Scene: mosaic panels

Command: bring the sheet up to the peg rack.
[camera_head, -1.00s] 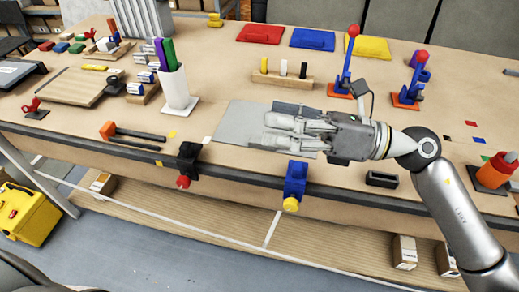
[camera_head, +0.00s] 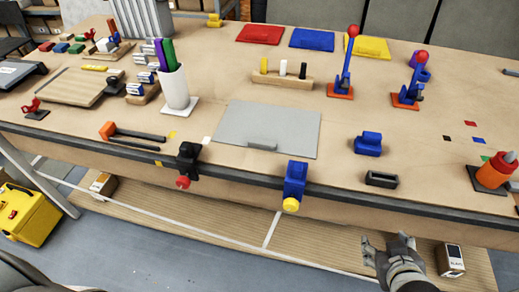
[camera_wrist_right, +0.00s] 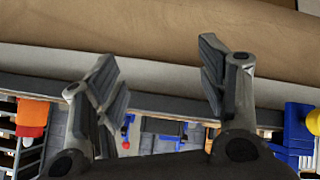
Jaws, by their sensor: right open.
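The grey sheet (camera_head: 285,120) lies flat on the table near the front edge, with a small grey grip (camera_head: 262,144) on its near part. The peg rack (camera_head: 275,80), a wooden bar with a yellow, a white and a black peg, stands behind the sheet, with a gap of bare table between them. My right gripper (camera_head: 390,243) is in front of the table at the lower right, away from the sheet. In the right wrist view its two fingers (camera_wrist_right: 160,75) are spread with nothing between them. My left gripper is out of view.
A black clamp (camera_head: 187,160) and a blue clamp (camera_head: 295,180) sit on the front edge near the sheet. A blue block (camera_head: 368,144) and a dark open holder (camera_head: 381,179) are right of it. A white pen cup (camera_head: 175,88) stands left.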

